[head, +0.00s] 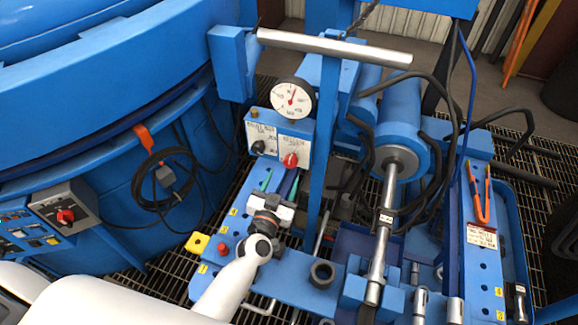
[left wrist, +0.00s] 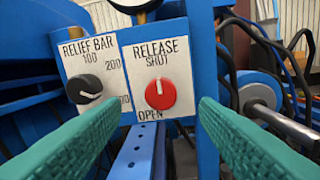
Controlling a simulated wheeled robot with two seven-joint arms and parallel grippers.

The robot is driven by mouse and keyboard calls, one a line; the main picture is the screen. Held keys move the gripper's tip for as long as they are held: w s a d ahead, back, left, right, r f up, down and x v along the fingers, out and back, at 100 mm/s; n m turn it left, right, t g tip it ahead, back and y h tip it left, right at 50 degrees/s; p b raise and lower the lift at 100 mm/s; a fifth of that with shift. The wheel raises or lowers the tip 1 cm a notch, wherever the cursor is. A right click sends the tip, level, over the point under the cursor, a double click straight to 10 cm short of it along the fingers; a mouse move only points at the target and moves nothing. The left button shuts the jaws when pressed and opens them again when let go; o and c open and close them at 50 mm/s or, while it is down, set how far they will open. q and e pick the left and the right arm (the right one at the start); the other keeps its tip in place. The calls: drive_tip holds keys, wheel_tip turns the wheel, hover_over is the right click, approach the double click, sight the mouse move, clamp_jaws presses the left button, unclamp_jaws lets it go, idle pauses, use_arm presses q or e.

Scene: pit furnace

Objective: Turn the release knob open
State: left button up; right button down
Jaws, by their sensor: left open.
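The red release knob (head: 291,160) is on the right half of a white-faced panel, below the round gauge. In the left wrist view the knob (left wrist: 160,94) sits under the words RELEASE and SHUT, with OPEN printed below it. Its white mark points up towards SHUT. My left gripper (head: 279,179) is open, its two green fingers pointing at the panel. In the left wrist view the fingers stand either side of the knob, apart from it, with nothing between them. My right gripper is not in view.
A black relief knob (left wrist: 85,89) is just left of the release knob. A round gauge (head: 291,98) stands above the panel. A blue post (head: 327,150) rises close to the panel's right. A steel T-bar (head: 335,48) crosses above.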

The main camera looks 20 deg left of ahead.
sight(289, 165)
use_arm(q)
drive_tip(key=w, duration=0.4)
drive_tip(key=shift+w, duration=0.85)
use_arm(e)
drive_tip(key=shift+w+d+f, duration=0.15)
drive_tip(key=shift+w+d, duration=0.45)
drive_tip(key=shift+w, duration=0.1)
use_arm(q)
drive_tip(key=c, duration=1)
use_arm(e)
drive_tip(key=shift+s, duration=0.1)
